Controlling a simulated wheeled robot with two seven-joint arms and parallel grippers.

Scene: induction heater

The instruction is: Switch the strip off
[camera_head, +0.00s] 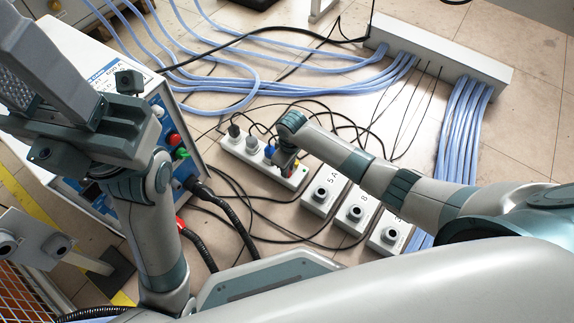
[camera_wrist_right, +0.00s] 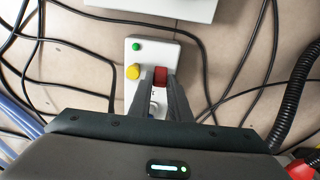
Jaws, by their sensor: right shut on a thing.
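The white power strip (camera_head: 232,148) lies on the floor in the middle of the head view, with several plugs in its far part. In the right wrist view the near end of the strip (camera_wrist_right: 150,52) carries a green light (camera_wrist_right: 136,46), a yellow button (camera_wrist_right: 133,72) and a red switch (camera_wrist_right: 160,76). My right gripper (camera_head: 284,166) reaches down to that end. Its fingers (camera_wrist_right: 163,84) are shut on the red switch, one on each side, and partly hide the strip. My left gripper (camera_head: 60,90) is raised at the upper left, away from the strip; its jaw gap is unclear.
A white and blue machine (camera_head: 165,95) with coloured buttons stands at the left. A long grey duct (camera_head: 440,68) with blue hoses lies at the back right.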

